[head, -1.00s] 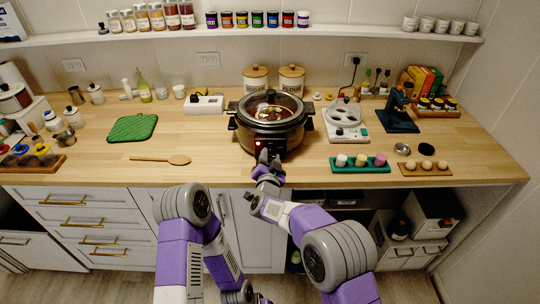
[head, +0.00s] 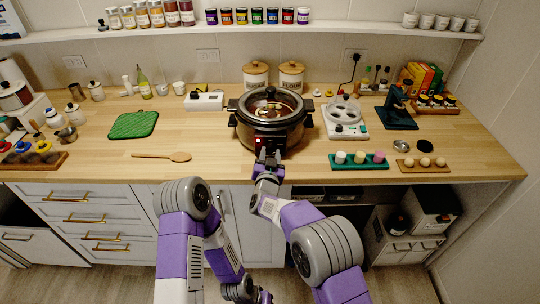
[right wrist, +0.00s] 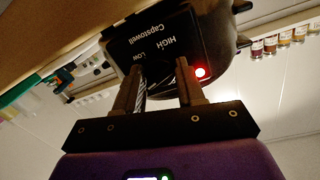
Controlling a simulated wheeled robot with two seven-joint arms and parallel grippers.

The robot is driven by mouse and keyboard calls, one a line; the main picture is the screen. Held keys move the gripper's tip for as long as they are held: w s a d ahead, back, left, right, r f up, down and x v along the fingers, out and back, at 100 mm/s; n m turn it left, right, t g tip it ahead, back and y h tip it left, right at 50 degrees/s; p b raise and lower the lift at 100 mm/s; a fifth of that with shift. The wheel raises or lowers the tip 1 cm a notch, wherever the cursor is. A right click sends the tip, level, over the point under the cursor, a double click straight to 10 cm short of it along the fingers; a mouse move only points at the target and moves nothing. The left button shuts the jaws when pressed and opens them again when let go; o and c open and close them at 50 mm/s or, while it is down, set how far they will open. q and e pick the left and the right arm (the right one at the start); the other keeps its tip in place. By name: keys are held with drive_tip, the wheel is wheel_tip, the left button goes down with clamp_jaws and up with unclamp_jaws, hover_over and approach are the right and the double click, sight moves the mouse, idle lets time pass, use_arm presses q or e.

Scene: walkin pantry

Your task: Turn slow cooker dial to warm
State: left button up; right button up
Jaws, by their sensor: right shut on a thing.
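The slow cooker (head: 272,128) is dark and round with a glass lid and stands near the counter's front edge. My right gripper (head: 268,156) is at the low front of it. In the right wrist view, the right gripper's fingers (right wrist: 158,72) are shut on the dark dial (right wrist: 152,76), which is mostly hidden between them. The panel (right wrist: 165,42) shows HIGH, LOW and a brand name, and a red light (right wrist: 201,72) glows beside the fingers. I cannot read the dial's setting. My left gripper (head: 262,297) shows small at the bottom edge, away from the counter.
A wooden spoon (head: 162,156) and green pot holder (head: 134,124) lie to the left. A white appliance (head: 344,128) and a green tray (head: 345,165) of small cups stand to the right. Two canisters (head: 256,74) stand behind the cooker.

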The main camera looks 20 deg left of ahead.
drive_tip(key=o, duration=1)
drive_tip(key=shift+o, duration=0.2)
drive_tip(key=v, duration=0.7)
drive_tip(key=shift+s+p, duration=0.3)
drive_tip(key=shift+p, duration=0.05)
